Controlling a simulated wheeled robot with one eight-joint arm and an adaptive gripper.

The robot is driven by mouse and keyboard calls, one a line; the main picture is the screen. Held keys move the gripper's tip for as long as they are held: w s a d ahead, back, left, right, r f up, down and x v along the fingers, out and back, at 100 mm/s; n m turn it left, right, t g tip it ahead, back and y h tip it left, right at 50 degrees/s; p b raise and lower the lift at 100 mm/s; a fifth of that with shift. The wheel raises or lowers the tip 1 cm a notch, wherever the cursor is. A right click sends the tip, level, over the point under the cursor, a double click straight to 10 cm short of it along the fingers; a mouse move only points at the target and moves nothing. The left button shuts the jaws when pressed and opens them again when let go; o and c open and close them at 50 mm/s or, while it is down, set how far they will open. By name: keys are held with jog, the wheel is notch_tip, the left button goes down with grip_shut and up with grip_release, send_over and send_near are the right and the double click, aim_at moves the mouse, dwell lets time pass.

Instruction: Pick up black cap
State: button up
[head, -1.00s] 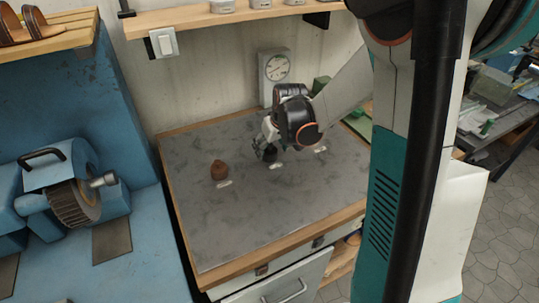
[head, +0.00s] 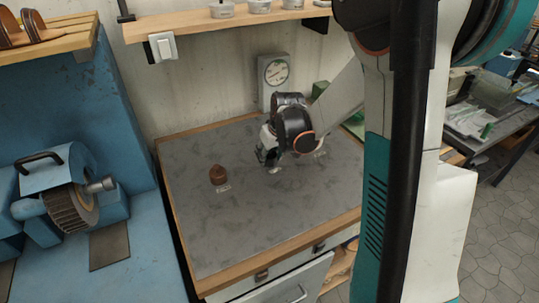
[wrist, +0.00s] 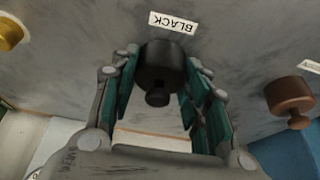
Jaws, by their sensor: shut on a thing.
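The black cap (wrist: 162,66) is a dark round piece with a small knob, seen between my gripper's fingers in the wrist view. My gripper (wrist: 160,75) is shut on it, with green finger pads on both sides. In the head view, my gripper (head: 267,160) points down at the grey worktop, and its fingers mostly hide the cap. A white label reading BLACK (wrist: 173,22) lies on the worktop just beyond the cap. I cannot tell whether the cap touches the worktop.
A brown cap (head: 218,175) stands left of my gripper, with a label by it; it also shows in the wrist view (wrist: 290,98). A gold piece (wrist: 10,32) is at the wrist view's left edge. A gauge box (head: 275,78) stands behind. The front worktop (head: 250,235) is clear.

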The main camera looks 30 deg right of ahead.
notch_tip(320, 180, up, 24)
jog(key=p, duration=0.9)
jog(key=shift+f, duration=0.1)
